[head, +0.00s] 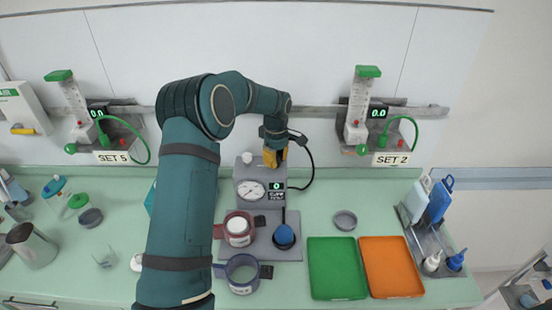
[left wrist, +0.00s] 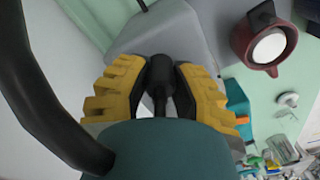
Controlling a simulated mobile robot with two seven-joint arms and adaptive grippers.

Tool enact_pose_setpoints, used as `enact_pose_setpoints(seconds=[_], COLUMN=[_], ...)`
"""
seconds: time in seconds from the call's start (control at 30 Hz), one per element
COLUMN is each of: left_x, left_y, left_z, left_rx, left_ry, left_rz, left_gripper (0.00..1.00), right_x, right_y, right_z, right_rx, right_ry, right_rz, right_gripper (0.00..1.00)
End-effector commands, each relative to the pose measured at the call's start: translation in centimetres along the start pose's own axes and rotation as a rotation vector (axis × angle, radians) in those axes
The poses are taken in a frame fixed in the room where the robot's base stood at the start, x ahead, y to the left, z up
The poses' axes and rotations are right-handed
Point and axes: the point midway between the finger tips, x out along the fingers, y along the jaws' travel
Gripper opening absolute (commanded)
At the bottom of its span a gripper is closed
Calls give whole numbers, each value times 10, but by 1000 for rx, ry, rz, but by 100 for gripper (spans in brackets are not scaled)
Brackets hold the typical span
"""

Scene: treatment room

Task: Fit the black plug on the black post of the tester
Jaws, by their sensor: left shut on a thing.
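My left gripper (head: 275,158) is over the top back of the grey tester (head: 246,172), right of a pale knob (head: 247,158). In the left wrist view its yellow fingers (left wrist: 160,88) are shut on the black plug (left wrist: 160,72). A black cable (head: 309,163) loops from the gripper down the tester's right side, and a thick black cable (left wrist: 45,90) crosses the left of the wrist view. A small dark piece (left wrist: 143,5) at the top edge of that view may be the black post; I cannot tell. Whether the plug touches the tester is unclear. My right gripper is not in view.
The tester has a round gauge (head: 251,190) and a small display (head: 277,186). Green (head: 337,268) and orange (head: 391,266) trays lie right. Two flowmeter sets hang on the wall rail.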

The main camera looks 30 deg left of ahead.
Motion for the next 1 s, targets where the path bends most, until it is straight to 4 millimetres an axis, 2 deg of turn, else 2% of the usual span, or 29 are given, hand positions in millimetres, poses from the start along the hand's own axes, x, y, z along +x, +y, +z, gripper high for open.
enact_pose_setpoints(seconds=[0.77, 0.8, 0.83, 0.87, 1.0], left_x=[2, 2, 2, 2, 2], left_y=[0, 0, 0, 0, 0], left_z=[0, 0, 0, 0, 0], left_rx=[0, 0, 0, 0, 0], left_ry=[0, 0, 0, 0, 0], left_rz=[0, 0, 0, 0, 0], left_gripper=[0, 39, 50, 55, 55], right_x=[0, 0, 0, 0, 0], right_y=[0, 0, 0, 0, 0], right_z=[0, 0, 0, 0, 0], right_rx=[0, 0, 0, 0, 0], right_ry=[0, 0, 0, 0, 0], right_rz=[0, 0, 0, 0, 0], right_gripper=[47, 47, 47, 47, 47])
